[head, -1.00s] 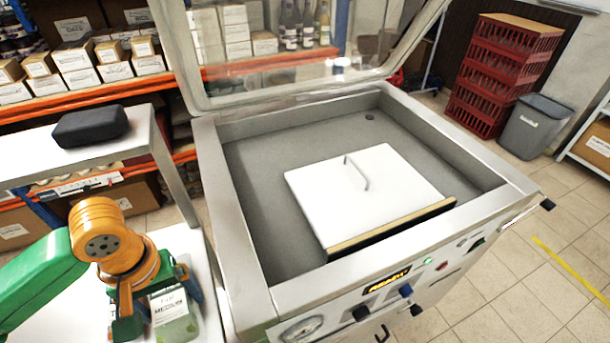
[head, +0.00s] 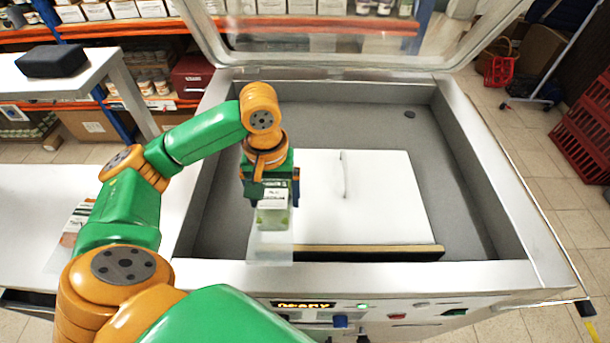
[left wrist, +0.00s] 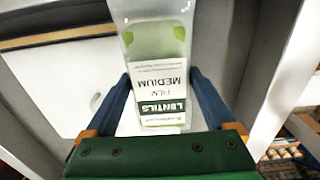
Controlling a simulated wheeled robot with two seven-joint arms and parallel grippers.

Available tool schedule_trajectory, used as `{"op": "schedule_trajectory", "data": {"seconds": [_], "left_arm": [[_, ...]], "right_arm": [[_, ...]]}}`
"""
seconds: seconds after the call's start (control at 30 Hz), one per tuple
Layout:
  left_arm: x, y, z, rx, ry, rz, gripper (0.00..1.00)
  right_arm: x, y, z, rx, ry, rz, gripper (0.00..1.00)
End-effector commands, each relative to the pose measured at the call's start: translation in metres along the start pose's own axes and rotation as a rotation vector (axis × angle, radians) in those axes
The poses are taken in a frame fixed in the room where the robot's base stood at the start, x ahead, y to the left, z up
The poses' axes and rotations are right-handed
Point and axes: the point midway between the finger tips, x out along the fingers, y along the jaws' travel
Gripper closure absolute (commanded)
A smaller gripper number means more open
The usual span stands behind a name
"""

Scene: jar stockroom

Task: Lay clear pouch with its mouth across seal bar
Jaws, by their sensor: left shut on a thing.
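The clear pouch (head: 270,249) has a white and green label reading lentils and a green-tinted content. My left gripper (head: 272,196) is shut on it, over the left part of the open sealing chamber. The seal bar (head: 372,253) is a dark strip with a tan top along the front edge of the white plate (head: 385,190). In the head view the pouch's clear end overlaps the bar's left end; I cannot tell whether they touch. In the left wrist view the pouch (left wrist: 152,45) sits between the blue fingers (left wrist: 160,95). My right gripper is not in view.
The grey chamber (head: 455,150) has a raised rim and its clear lid (head: 330,42) stands open at the back. A white table (head: 30,205) is on the left, with a shelf holding a black block (head: 52,61). Red crates (head: 585,125) stand at the far right.

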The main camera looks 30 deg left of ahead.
Motion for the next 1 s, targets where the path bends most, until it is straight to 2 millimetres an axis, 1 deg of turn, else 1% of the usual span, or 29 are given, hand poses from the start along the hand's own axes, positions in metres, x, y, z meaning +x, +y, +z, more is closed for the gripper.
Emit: {"op": "schedule_trajectory", "data": {"seconds": [0.03,0.1,0.2,0.37,0.43,0.53,0.6,0.87,0.9,0.93,1.0], "left_arm": [[0.006,0.011,-0.01,0.0,-0.005,0.001,0.81],[0.028,0.02,-0.021,0.001,-0.005,-0.001,0.81],[0.046,0.03,-0.034,0.001,0.0,-0.001,0.81],[0.062,0.038,-0.044,0.001,0.0,-0.001,0.81],[0.073,0.038,-0.044,0.001,-0.001,-0.005,0.81],[0.089,0.038,-0.044,0.001,0.001,-0.004,0.81],[0.094,0.038,-0.045,0.002,0.003,-0.001,0.81],[0.096,0.038,-0.044,0.001,0.003,0.0,0.81],[0.096,0.038,-0.044,0.001,0.003,0.0,0.03],[0.096,0.038,-0.045,0.002,0.003,0.0,0.0],[0.096,0.038,-0.045,0.001,0.003,0.0,0.0]], "right_arm": [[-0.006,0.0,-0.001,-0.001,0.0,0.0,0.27],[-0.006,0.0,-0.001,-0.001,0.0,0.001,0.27],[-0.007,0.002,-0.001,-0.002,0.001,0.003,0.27],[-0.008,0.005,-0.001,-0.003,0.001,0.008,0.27],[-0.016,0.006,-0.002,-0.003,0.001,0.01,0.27],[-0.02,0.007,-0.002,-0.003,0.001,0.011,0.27],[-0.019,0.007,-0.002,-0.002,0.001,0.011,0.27],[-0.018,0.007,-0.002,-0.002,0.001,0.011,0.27],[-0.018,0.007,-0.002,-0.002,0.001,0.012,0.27],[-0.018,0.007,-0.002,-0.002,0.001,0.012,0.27],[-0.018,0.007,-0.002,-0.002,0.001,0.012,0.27]]}}
